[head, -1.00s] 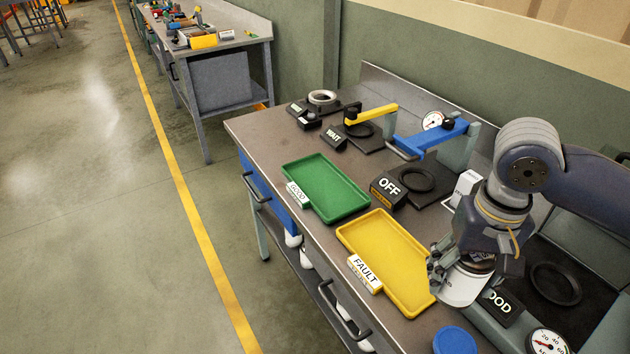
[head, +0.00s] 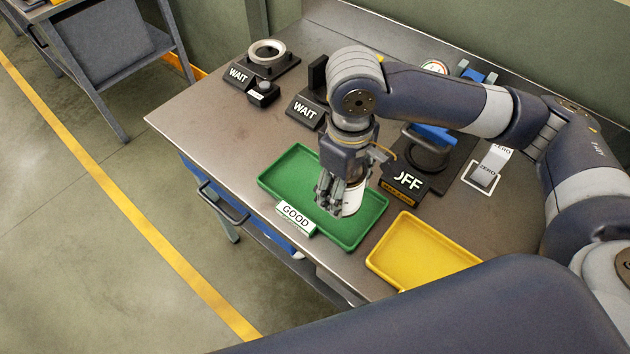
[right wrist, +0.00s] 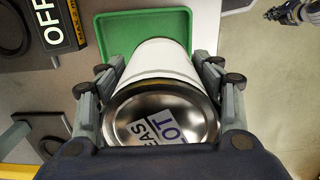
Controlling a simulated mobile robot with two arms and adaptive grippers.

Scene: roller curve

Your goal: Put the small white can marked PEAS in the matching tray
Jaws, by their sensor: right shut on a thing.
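The white can (head: 351,199) is in my right gripper (head: 338,194), over the right part of the green tray marked GOOD (head: 290,165). The right wrist view shows the can (right wrist: 163,65) with my right gripper's fingers (right wrist: 162,88) on both sides of it. Its shiny metal end carries a label, partly cut off, reading "EAS" and "LOT". Whether the can touches the tray floor is unclear. A yellow tray (head: 425,247) lies to the right; its front is hidden by my arm. A small gripper-like part (right wrist: 287,12), perhaps my left gripper, shows at the right wrist view's corner.
An OFF sign (head: 408,182) stands close behind the green tray, right of my gripper. Two WAIT signs (head: 239,75) (head: 306,111) and a ring on a stand (head: 266,51) are farther back. The bench's left front surface (head: 205,120) is clear.

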